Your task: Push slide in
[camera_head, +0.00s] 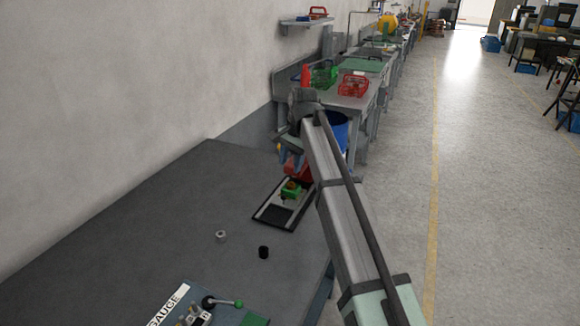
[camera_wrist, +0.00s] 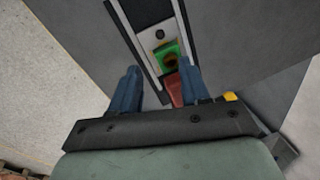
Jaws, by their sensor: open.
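The slide appears to be the green block (camera_head: 291,190) with a dark round hole, sitting on a track (camera_head: 287,208) with light rails and a black frame. In the wrist view the green block (camera_wrist: 170,58) lies between the rails, just beyond my fingertips. A red piece (camera_wrist: 174,90) adjoins the block on my gripper's side. My gripper (camera_wrist: 158,78) is open, with blue fingers apart and nothing gripped. In the head view my gripper (camera_head: 291,158) is at the far end of the track, partly hidden by my arm. Whether a finger touches the red piece is unclear.
On the grey table lie a metal nut (camera_head: 221,236) and a small black cylinder (camera_head: 263,252). A gauge fixture with a green-knobbed lever (camera_head: 222,303) is at the near edge. A blue bin (camera_head: 338,130) and a bench with a red basket (camera_head: 354,84) stand beyond.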

